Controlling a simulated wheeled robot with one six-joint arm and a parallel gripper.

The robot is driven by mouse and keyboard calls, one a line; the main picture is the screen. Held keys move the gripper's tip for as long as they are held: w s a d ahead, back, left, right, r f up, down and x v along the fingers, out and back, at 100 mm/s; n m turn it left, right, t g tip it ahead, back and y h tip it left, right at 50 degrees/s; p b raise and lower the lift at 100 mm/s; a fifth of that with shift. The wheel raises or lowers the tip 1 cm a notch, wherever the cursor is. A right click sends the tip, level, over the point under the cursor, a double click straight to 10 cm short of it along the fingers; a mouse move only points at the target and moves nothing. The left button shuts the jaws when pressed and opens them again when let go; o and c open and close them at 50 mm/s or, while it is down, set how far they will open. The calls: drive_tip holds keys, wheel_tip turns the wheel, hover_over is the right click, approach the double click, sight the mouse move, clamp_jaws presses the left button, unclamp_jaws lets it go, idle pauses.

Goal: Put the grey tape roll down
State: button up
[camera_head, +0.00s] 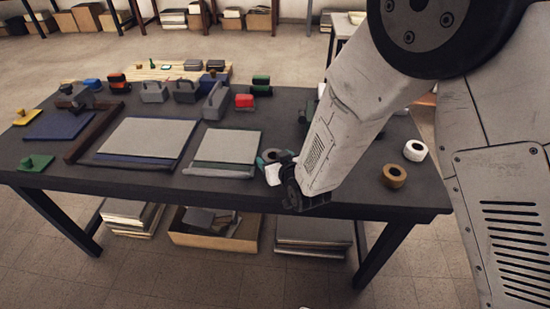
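My arm reaches down from the upper right, and my gripper (276,170) is low over the front edge of the dark table (335,197). A grey ring, which looks like the grey tape roll (271,155), shows just beyond my gripper, partly hidden by it. I cannot tell whether the roll is between the fingers or resting on the table. The fingers are small and mostly hidden behind the wrist, so their opening does not show.
A white tape roll (415,151) and a brown tape roll (395,176) lie to the right. Grey boards (228,145) and (147,138) lie left of my gripper. The front strip between boards and edge is clear.

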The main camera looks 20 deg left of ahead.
drive_tip(key=shift+o, duration=0.6)
drive_tip(key=shift+s+d+r, duration=0.1)
drive_tip(key=shift+s+r, duration=0.05)
drive_tip(key=shift+r, duration=0.05)
drive_tip(key=v, duration=1.1)
drive_tip(key=shift+s+d+r, duration=0.1)
drive_tip(key=shift+s+d, duration=0.1)
drive_tip(key=shift+s, duration=0.1)
drive_tip(key=shift+w, duration=0.1)
